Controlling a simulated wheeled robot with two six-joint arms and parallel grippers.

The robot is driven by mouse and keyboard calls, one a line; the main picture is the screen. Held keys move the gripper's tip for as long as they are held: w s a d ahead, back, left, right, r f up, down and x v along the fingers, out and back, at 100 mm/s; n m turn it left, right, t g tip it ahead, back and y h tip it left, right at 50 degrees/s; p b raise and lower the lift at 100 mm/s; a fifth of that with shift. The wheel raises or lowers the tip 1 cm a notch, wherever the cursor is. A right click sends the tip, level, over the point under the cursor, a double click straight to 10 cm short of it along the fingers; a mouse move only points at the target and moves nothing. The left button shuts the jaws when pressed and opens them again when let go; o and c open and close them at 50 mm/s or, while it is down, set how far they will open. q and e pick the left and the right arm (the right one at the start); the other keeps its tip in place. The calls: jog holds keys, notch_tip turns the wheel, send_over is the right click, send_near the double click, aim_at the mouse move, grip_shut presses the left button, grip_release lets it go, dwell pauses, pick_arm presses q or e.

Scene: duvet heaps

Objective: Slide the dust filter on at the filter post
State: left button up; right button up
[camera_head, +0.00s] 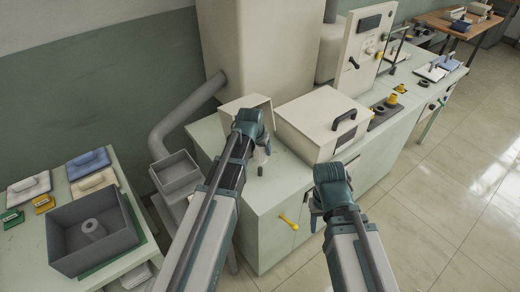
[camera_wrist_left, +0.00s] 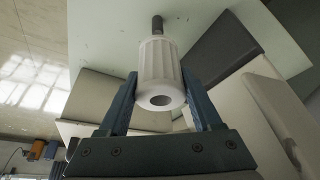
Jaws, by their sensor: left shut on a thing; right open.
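The dust filter is a white ribbed cylinder with a hole in its near end (camera_wrist_left: 160,72). My left gripper (camera_wrist_left: 163,95) is shut around its sides. In the head view the left gripper (camera_head: 261,143) holds the pale filter (camera_head: 262,157) over the green-grey counter. The filter post (camera_wrist_left: 157,24) is a short dark peg beyond the filter's far end, roughly in line with it. The post's stub shows just under the filter in the head view (camera_head: 261,171). I cannot tell whether the filter touches the post or is partly over it. My right gripper (camera_head: 317,218) is open and empty before the counter front.
A white lidded box with a black handle (camera_head: 322,122) stands right of the post. A grey pipe (camera_head: 187,113) and small grey bin (camera_head: 176,172) are at left. A side table holds a dark open tray (camera_head: 58,243) with a roll inside.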

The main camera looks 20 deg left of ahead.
aim_at(260, 169)
pick_arm(q)
jog(key=shift+f+b, duration=1.35)
jog(key=shift+f, duration=0.4)
jog(key=shift+f+b, duration=2.75)
jog(key=shift+b, duration=0.05)
jog(key=o, duration=1.5)
jog(key=shift+r, duration=0.15)
jog(key=shift+s+r+p, duration=0.25)
jog(key=shift+r+p, duration=0.25)
jog(key=shift+p, duration=0.2)
jog(key=shift+p+v, duration=0.9)
jog(key=shift+v, duration=0.05)
jog(key=s, duration=0.8)
jog(key=s+a, duration=0.1)
jog(key=s, duration=0.3)
jog(key=shift+f, duration=0.1)
jog(key=shift+w, duration=0.1)
